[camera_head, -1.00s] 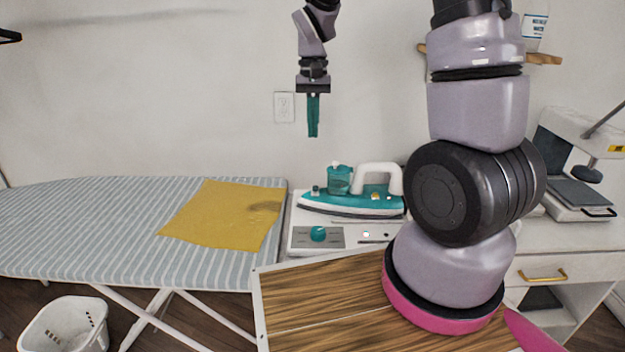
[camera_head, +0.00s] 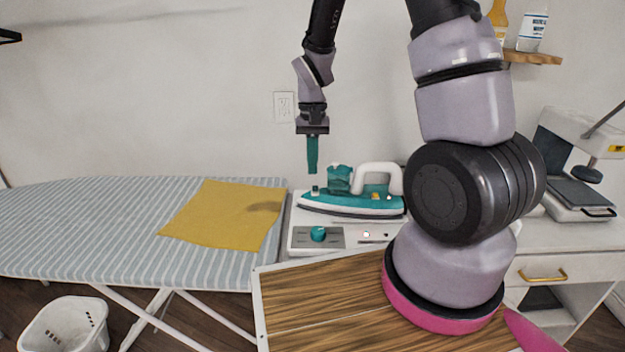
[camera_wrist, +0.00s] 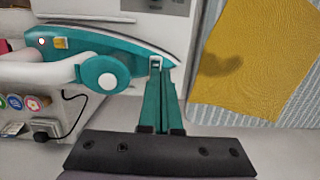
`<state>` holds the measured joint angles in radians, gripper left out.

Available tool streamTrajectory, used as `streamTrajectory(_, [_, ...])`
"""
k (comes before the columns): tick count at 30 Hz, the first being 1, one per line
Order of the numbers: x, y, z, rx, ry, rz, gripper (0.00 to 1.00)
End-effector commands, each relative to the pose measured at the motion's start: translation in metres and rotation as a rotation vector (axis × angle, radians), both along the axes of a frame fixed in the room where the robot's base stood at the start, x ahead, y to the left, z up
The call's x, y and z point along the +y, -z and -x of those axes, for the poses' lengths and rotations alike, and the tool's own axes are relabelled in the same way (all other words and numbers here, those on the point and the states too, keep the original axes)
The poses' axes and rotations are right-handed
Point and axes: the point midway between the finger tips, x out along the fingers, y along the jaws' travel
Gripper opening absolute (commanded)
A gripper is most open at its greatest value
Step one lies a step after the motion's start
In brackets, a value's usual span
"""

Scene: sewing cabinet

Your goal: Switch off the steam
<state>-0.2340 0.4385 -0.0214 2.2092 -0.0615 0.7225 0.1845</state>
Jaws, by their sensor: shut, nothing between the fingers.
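A teal-and-white iron (camera_head: 350,202) rests on a white steam station (camera_head: 298,222). In the wrist view the fingers (camera_wrist: 156,65) overlap the iron's tip.
A striped ironing board (camera_head: 90,215) with a yellow cloth (camera_head: 220,220) stands to the left. A wooden-topped surface (camera_head: 310,305) is in front, partly behind my arm. A press machine (camera_head: 575,180) stands at the right. A shelf (camera_head: 535,58) with bottles is on the wall.

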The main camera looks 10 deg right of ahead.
Motion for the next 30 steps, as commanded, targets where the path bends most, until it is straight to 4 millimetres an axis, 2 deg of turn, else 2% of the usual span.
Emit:
streamTrajectory(3, [0.001, 0.022, 0.004, 0.005, 0.001, 0.001, 0.00])
streamTrajectory(9, [0.002, 0.040, 0.006, 0.001, 0.001, 0.000, 0.00])
streamTrajectory(30, [0.002, 0.049, 0.009, 0.001, 0.000, 0.000, 0.00])
